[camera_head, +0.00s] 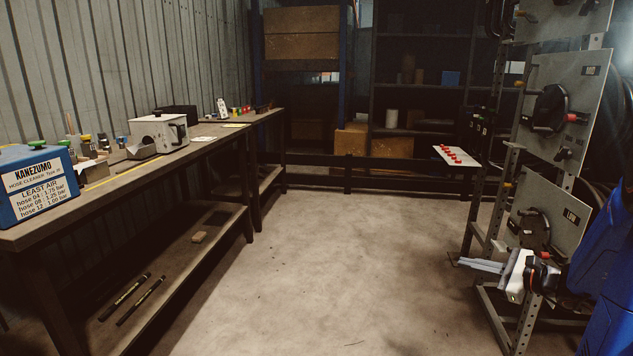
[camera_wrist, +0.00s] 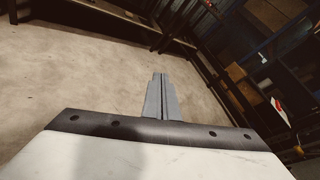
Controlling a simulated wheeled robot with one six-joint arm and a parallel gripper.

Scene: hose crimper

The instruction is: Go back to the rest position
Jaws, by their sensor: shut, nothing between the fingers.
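My gripper (camera_head: 482,264) is at the lower right in the head view, in front of the metal rack. Its grey fingers point left and are shut with nothing between them. In the wrist view my gripper's fingers (camera_wrist: 160,95) lie together over bare floor. No object touches the fingertips in either view.
The rack (camera_head: 513,190) with hose panels stands at right, close to my arm. A long workbench (camera_head: 110,180) runs along the left, bearing a blue hose cleaner box (camera_head: 38,185) and a white machine (camera_head: 158,133). Shelves (camera_head: 420,80) stand at the back. The floor (camera_head: 310,260) between is clear.

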